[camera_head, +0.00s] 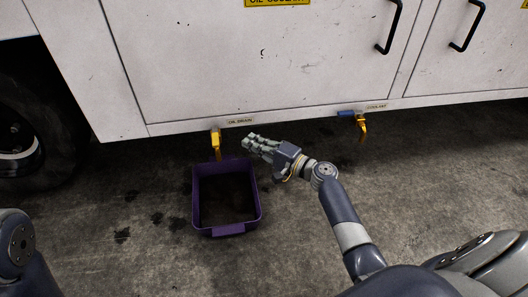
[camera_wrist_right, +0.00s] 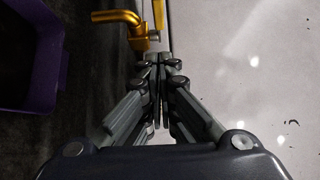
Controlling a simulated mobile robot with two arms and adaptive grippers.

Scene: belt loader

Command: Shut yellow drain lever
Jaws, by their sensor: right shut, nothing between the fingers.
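The yellow drain lever (camera_head: 215,138) is on the oil drain valve at the lower edge of the white panel, under the OIL DRAIN label (camera_head: 240,121). In the right wrist view the yellow lever (camera_wrist_right: 159,12) shows at the top edge, partly cut off, beside the brass-coloured spout (camera_wrist_right: 115,17). My right gripper (camera_head: 248,142) is just right of the lever, with its fingers pointing left towards it. It also shows in the wrist view (camera_wrist_right: 160,65), shut and empty. Whether the fingertips touch the valve is hard to tell. My left gripper is out of view.
A purple open bin (camera_head: 228,230) with dark contents stands on the floor below the drain. A second valve with a blue handle (camera_head: 346,113) and yellow spout (camera_head: 362,130) hangs to the right. A black tyre (camera_head: 35,135) is at the left. Dark spots mark the concrete.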

